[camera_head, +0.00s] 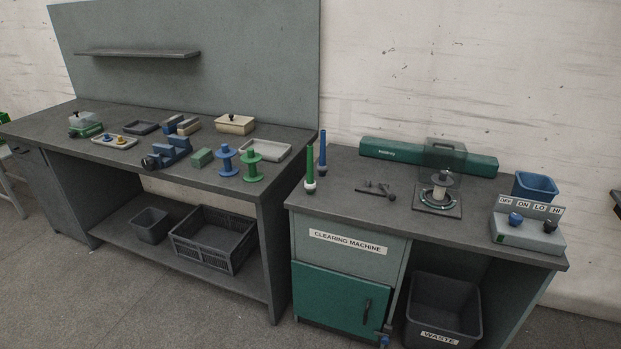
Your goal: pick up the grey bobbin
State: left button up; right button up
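The only grey bobbin-like piece I see is a small spool (441,181) with a grey top disc and a pale core. It stands upright on a square plate (425,208) with a ring, on the clearing machine's top. A see-through dark cover (443,155) is just above and behind it; I cannot tell whether it covers the spool. A blue bobbin (226,160) and a green bobbin (252,166) stand upright near the right front of the left workbench. Neither of my grippers is in view.
The clearing machine (345,241) also bears a green bar (390,149), two upright pegs, a dark handled tool (376,189), a blue bin (535,186) and a switch box (528,233). A waste bin (443,304) stands below. A gap separates it from the cluttered workbench (45,128).

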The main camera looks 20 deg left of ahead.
aim_at(322, 167)
jog(key=i+j+z, duration=0.25)
jog(key=i+j, duration=0.6)
